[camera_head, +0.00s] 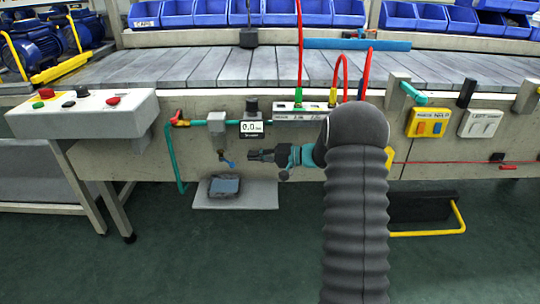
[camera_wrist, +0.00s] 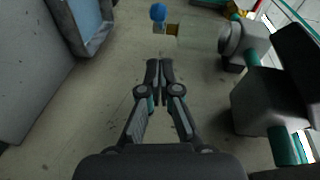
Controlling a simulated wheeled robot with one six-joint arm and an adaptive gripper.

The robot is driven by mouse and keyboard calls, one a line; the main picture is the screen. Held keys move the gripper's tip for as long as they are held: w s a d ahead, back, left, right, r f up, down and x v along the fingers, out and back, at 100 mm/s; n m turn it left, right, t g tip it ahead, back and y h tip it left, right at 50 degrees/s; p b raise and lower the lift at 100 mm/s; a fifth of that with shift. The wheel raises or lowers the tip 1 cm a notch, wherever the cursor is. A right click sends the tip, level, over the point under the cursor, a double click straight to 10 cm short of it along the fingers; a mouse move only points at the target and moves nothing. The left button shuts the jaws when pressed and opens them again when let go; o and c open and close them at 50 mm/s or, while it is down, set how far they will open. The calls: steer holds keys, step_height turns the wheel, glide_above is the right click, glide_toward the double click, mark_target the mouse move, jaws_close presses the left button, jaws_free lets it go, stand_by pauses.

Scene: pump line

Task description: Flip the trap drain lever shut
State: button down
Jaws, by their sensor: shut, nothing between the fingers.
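The trap drain lever (camera_head: 229,163) is a small blue lever on a valve below the grey filter box, at the front of the line. In the wrist view its blue rounded end (camera_wrist: 158,12) shows at the top, beside a brass fitting (camera_wrist: 173,30). My gripper (camera_head: 251,155) is just right of the lever in the head view, pointing left. In the wrist view the fingertips (camera_wrist: 160,64) are together and empty, with a gap between them and the lever. The lever's full angle is hard to make out.
A grey tray (camera_head: 262,196) with a dark, blue-topped container (camera_head: 224,187) lies below the lever. A pressure display (camera_head: 251,129) and a grey box (camera_head: 216,122) sit above. Teal pipe and grey blocks (camera_wrist: 262,100) stand close on the right in the wrist view.

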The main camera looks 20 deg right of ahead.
mark_target(229, 162)
steer(key=shift+s+a+f, duration=0.15)
steer(key=shift+a, duration=0.5)
steer(key=shift+s+a+f, duration=0.1)
steer(key=shift+s+a, duration=0.1)
steer(key=shift+a, duration=0.45)
steer(key=shift+s+a+f, duration=0.15)
steer(key=shift+a, duration=0.5)
